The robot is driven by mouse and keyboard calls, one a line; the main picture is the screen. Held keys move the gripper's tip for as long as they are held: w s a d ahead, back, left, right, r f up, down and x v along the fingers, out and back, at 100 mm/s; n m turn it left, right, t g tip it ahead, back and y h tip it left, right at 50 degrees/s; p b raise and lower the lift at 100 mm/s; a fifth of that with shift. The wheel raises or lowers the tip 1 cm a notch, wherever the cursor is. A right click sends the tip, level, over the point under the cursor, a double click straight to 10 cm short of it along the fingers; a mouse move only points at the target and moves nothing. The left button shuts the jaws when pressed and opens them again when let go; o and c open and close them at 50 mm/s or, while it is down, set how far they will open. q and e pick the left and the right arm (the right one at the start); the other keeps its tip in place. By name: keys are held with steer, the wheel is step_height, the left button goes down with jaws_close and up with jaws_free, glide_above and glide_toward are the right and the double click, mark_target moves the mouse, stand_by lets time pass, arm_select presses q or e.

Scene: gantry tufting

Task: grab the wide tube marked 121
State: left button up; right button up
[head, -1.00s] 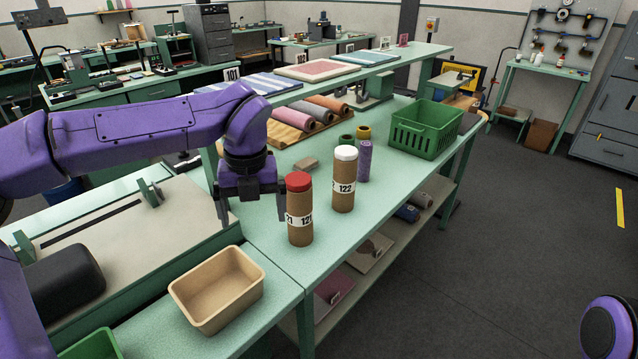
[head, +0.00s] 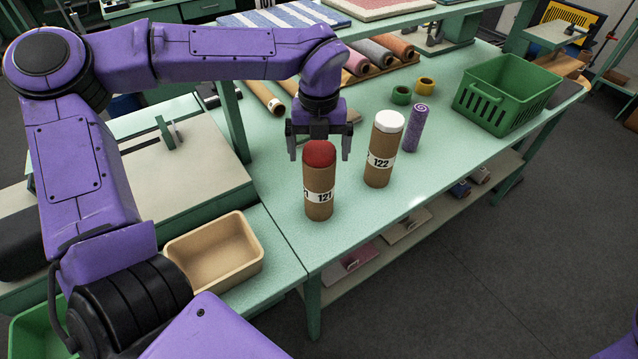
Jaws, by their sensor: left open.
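The wide tube marked 121 (head: 319,186) stands upright on the green table, a brown cylinder with a red cap and a white label band. My left gripper (head: 319,156) is open and points down at the tube's red top. Its two fingers show on either side of the cap, and they look a little behind it. I cannot tell whether they touch it. A similar tube marked 122 (head: 382,158), with a white cap, stands upright to the right. My right gripper is out of view.
A purple roll (head: 415,128) stands behind tube 122. Green (head: 401,95) and yellow (head: 425,86) rings lie farther back. A green basket (head: 507,98) is at the right, a tan bin (head: 215,255) at the front left.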

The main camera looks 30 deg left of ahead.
mark_target(319, 186)
arm_select(q)
step_height(319, 186, down, 5)
steer(key=shift+r+p, duration=0.1)
steer(key=shift+p, duration=0.55)
steer(key=shift+s, duration=0.1)
steer(key=shift+c, duration=0.3)
steer(key=c, duration=1.3)
steer(key=shift+r, duration=0.15)
steer(key=shift+c, duration=0.2)
